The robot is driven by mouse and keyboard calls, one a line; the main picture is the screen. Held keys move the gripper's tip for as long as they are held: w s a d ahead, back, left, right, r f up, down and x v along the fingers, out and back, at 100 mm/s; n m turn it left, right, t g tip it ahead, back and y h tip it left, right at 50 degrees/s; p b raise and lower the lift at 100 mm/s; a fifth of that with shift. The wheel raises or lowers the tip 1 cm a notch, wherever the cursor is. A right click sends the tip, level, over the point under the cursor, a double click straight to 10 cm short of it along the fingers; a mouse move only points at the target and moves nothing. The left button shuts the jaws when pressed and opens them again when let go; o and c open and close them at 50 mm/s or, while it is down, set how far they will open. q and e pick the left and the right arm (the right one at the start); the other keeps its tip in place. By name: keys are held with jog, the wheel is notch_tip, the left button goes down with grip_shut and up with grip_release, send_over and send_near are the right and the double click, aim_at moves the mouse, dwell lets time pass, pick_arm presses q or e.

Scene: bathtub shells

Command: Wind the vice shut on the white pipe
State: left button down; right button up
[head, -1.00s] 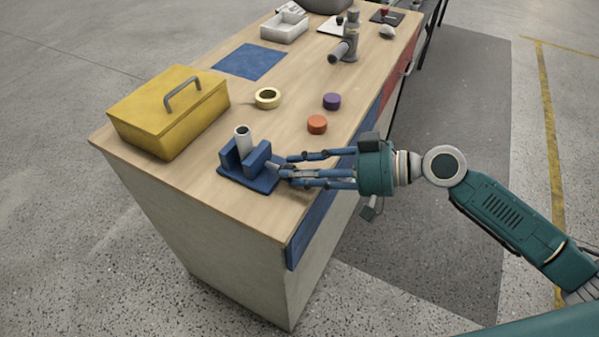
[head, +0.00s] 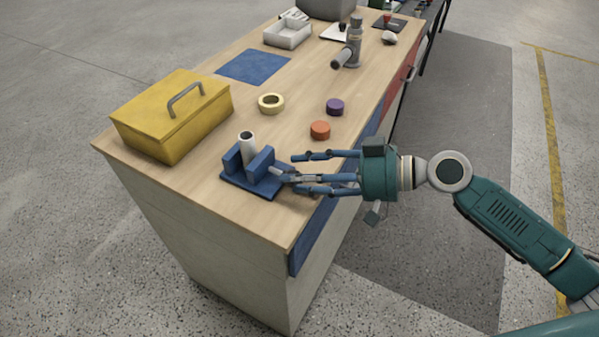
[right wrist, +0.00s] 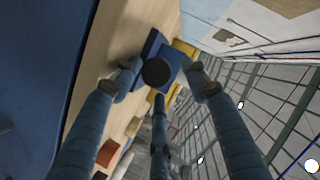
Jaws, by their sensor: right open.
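The blue vice (head: 235,180) stands near the front corner of the workbench. The white pipe (head: 247,146) stands nearly upright between its two jaws; I cannot tell whether both jaws touch it. A grey screw end (head: 277,171) sticks out of the vice's right side toward my right gripper (head: 296,173). That gripper is open, its fingers spread around the screw's end. In the right wrist view the vice (right wrist: 172,52) lies beyond a dark round knob (right wrist: 157,72), which sits between the open fingertips (right wrist: 160,78) with gaps at the sides. My left gripper is not in view.
A yellow toolbox (head: 170,125) stands left of the vice. A cream tape ring (head: 271,103), an orange disc (head: 320,130) and a purple disc (head: 335,107) lie behind it. A blue mat (head: 254,66) and white tray (head: 288,35) are farther back. The bench's front edge is close.

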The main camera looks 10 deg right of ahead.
jog(key=v, duration=0.8)
